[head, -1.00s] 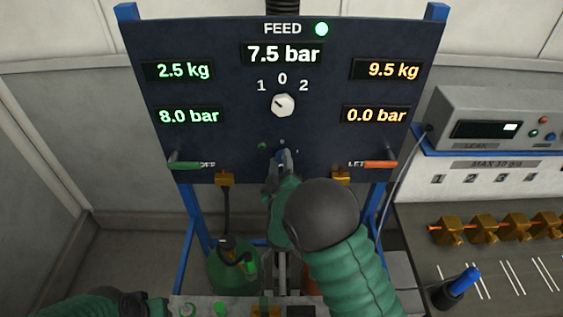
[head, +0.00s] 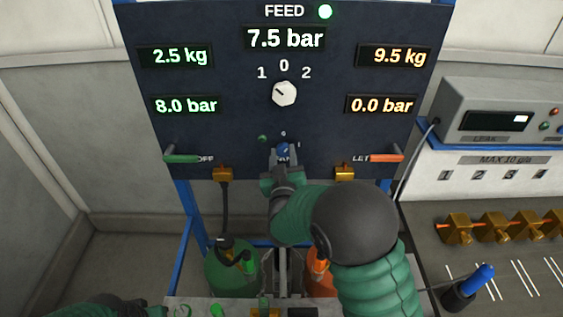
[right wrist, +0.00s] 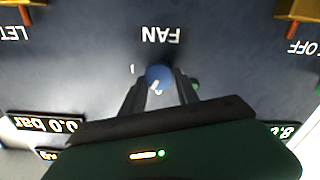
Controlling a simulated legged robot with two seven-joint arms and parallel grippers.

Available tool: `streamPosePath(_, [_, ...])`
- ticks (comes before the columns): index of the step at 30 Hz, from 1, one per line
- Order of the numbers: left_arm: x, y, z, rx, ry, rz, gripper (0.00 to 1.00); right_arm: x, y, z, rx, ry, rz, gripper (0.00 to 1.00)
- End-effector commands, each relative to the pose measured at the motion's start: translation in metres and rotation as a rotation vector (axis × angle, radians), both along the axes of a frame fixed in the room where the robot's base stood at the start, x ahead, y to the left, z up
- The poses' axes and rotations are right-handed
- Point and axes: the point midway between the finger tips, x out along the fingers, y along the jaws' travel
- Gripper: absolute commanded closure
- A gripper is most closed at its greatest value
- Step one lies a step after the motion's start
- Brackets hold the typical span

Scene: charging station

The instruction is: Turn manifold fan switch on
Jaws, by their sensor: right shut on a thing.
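The fan switch is a blue knob (head: 283,150) low on the dark panel (head: 225,60), with small 0 and 1 marks near it. In the right wrist view, which is upside down, the blue knob (right wrist: 159,77) sits next to the FAN label, with a white pointer mark on it. My right gripper (head: 284,158) is at the panel, its two dark fingers (right wrist: 160,90) shut on the knob from both sides. A small green lamp (head: 262,138) is left of the knob.
A white selector knob (head: 284,94) is above the fan knob. A green lever (head: 183,157) is left and an orange lever (head: 386,157) right. Green (head: 225,273) and orange (head: 319,275) cylinders stand below. A grey leak meter (head: 500,110) is at the right.

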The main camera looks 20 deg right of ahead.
Motion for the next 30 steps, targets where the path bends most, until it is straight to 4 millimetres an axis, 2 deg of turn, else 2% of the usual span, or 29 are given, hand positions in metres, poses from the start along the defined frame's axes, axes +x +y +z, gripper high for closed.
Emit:
streamPosePath(1, [0.000,0.000,-0.013,0.000,0.000,0.000,0.64,-0.002,-0.002,-0.014,0.043,0.005,-0.002,1.00])
streamPosePath(21, [0.000,0.000,-0.090,0.000,0.000,0.000,0.64,-0.002,0.000,-0.014,0.653,-0.172,0.002,1.00])
streamPosePath(30, [0.000,0.000,-0.117,0.000,0.000,0.000,0.64,-0.001,0.000,-0.013,0.878,-0.237,0.002,1.00])
